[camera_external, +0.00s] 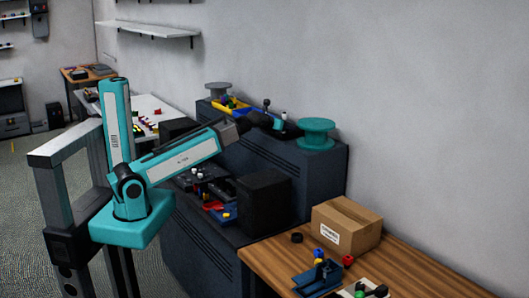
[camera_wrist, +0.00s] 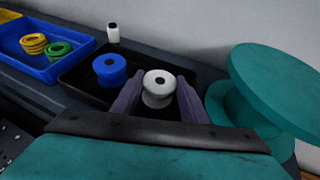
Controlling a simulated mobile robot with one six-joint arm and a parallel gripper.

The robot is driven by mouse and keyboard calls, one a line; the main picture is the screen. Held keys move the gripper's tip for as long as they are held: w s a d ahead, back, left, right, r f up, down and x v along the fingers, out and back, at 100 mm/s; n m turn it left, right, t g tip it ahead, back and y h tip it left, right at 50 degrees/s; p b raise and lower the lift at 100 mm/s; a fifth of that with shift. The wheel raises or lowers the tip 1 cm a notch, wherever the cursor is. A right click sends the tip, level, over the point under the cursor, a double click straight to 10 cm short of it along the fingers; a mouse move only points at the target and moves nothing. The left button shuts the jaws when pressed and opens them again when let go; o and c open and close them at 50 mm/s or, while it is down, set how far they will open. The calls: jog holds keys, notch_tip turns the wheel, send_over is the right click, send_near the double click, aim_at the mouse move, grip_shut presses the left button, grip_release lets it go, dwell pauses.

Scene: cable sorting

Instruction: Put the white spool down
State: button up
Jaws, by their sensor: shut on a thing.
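In the wrist view the white spool (camera_wrist: 158,84) is between the two dark fingers of my gripper (camera_wrist: 158,100), which is shut on it. The spool is over a black tray (camera_wrist: 75,75), to the right of a blue spool (camera_wrist: 110,69) in that tray. I cannot tell whether the white spool touches the tray floor. In the external view my gripper (camera_external: 258,120) is over the top of the dark cabinet at the back, and the white spool is too small to make out surely.
A large teal spool (camera_wrist: 262,84) stands close on the right. A blue tray (camera_wrist: 45,57) with yellow and green cable coils is on the left. A small white bottle (camera_wrist: 113,33) stands behind the black tray. A cardboard box (camera_external: 346,225) sits on the wooden table below.

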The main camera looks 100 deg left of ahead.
jog(key=shift+r, duration=0.2)
jog(key=shift+r+b, duration=0.65)
jog(key=shift+r, duration=0.95)
jog(key=s+d+r+b, duration=0.1)
jog(key=s+d+b, duration=1)
jog(key=b, duration=0.1)
jog(key=shift+d+r+b, duration=0.2)
jog(key=shift+b, duration=0.1)
jog(key=shift+s, duration=0.1)
dwell(0.3)
